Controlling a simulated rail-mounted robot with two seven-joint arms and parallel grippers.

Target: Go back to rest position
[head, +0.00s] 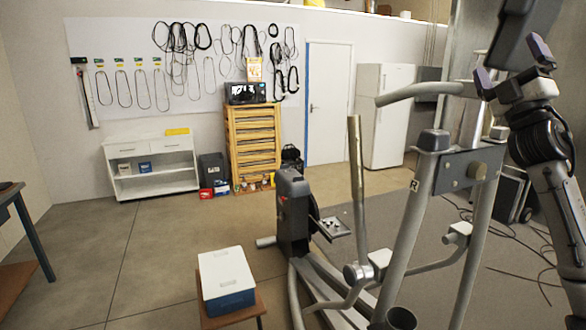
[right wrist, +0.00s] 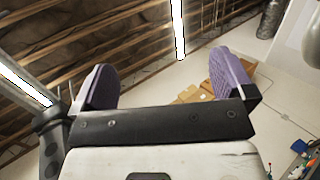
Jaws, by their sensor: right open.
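The elliptical machine (head: 425,185) stands at the right of the head view, with a grey frame and a curved upper handlebar (head: 420,92). My right gripper (head: 512,64) is raised at the upper right, by the right end of this handlebar. Its purple-padded fingers are spread. In the right wrist view the open gripper (right wrist: 165,85) has nothing between its fingers, and the ceiling shows beyond. Whether it touches the handlebar I cannot tell. My left gripper is not in view.
A white and blue box (head: 227,278) sits on a small brown stool (head: 235,316) at the front. A table (head: 22,225) edges in at left. A white shelf unit (head: 155,167), wooden drawers (head: 253,140) and a fridge (head: 386,112) stand at the back. The left-centre floor is clear.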

